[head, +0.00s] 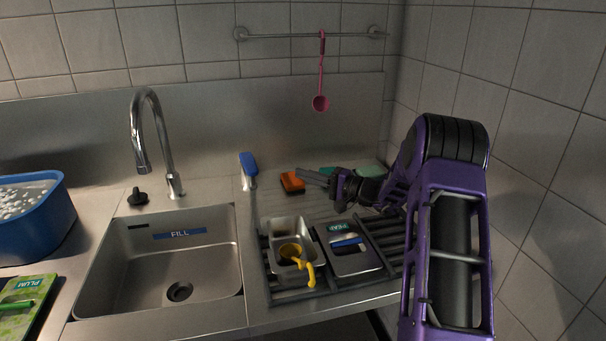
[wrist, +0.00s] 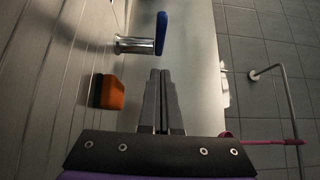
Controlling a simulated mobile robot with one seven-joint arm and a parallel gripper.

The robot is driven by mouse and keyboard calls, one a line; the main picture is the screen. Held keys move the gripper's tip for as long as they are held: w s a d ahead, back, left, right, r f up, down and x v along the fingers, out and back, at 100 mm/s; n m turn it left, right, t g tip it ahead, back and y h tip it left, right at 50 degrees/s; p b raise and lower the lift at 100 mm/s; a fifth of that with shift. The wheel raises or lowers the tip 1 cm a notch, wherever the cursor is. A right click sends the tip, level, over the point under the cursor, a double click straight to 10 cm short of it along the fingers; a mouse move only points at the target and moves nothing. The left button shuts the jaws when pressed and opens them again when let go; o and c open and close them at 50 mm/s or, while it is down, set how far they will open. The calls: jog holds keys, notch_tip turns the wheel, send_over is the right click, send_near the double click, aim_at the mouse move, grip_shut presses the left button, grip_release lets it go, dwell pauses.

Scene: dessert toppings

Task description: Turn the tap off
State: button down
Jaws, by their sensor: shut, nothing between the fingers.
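The tap's curved chrome spout (head: 150,110) rises behind the sink (head: 90,262) in the head view; no clear stream of water shows under it. To its right a short chrome post carries a blue lever (head: 248,163). In the wrist view the blue lever (wrist: 161,32) stands beyond my fingertips, on its chrome post (wrist: 134,45). My gripper (head: 303,174) is shut and empty, right of the lever and apart from it, pointing left. Its closed fingers also show in the wrist view (wrist: 160,73).
An orange sponge (head: 292,182) lies below my fingers. A rack (head: 290,294) holds a metal pan (head: 283,232) with a yellow scoop (head: 298,258) and a lidded container (head: 350,262). A black knob (head: 137,197) stands behind the sink. A pink ladle (head: 321,102) hangs from the rail (head: 290,36).

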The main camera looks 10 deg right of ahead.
send_near(249, 163)
jog(key=w+d, duration=0.2)
jog(key=a, duration=0.4)
jog(key=shift+w+f, duration=0.35)
jog(key=shift+w, duration=0.05)
jog(key=shift+a+f, duration=0.1)
jog(key=shift+a, duration=0.05)
